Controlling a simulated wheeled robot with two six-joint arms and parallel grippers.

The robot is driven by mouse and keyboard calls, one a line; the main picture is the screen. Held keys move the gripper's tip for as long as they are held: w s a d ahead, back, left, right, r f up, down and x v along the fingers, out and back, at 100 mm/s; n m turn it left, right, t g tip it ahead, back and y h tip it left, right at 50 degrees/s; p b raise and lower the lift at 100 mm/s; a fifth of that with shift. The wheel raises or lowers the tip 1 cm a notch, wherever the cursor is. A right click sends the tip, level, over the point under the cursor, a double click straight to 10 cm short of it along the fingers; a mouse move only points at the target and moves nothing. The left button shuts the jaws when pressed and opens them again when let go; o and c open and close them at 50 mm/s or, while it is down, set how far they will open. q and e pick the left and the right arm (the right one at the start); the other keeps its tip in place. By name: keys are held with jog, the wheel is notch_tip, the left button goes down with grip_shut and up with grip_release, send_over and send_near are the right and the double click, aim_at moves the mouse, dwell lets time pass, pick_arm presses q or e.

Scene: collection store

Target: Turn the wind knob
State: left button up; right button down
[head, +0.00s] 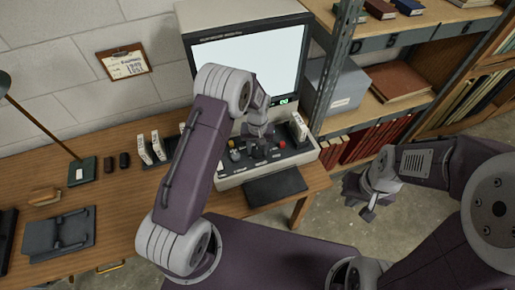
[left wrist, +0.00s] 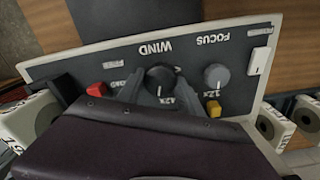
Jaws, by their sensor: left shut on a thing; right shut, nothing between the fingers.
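The reader machine (head: 228,186) stands on the desk with a sloped control panel below its screen. In the left wrist view the black wind knob (left wrist: 160,78) sits by the upside-down word WIND on the panel (left wrist: 110,60). My left gripper (left wrist: 160,90) has a finger on each side of this knob and is shut on it. In the head view my left gripper (head: 258,132) is over the middle of the panel and mostly hides the knob. My right gripper (head: 367,197) is shut and empty, in the air right of the desk.
In the left wrist view a grey focus knob (left wrist: 216,75), a red button (left wrist: 97,89) and a yellow button (left wrist: 214,108) lie close to the wind knob. White boxes (head: 298,127) stand beside the panel. A metal shelf (head: 335,60) rises at the right; floor is free beneath my right gripper.

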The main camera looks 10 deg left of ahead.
aim_at(257, 150)
pick_arm(q)
jog(key=m, duration=0.4)
jog(key=shift+m, duration=0.3)
jog(key=m, duration=0.4)
jog(key=shift+m, duration=0.3)
jog(key=o, duration=1.4)
jog(key=shift+s+r, duration=0.1)
notch_tip(257, 150, up, 9)
jog(key=shift+b, duration=0.4)
jog(key=shift+a, duration=0.1)
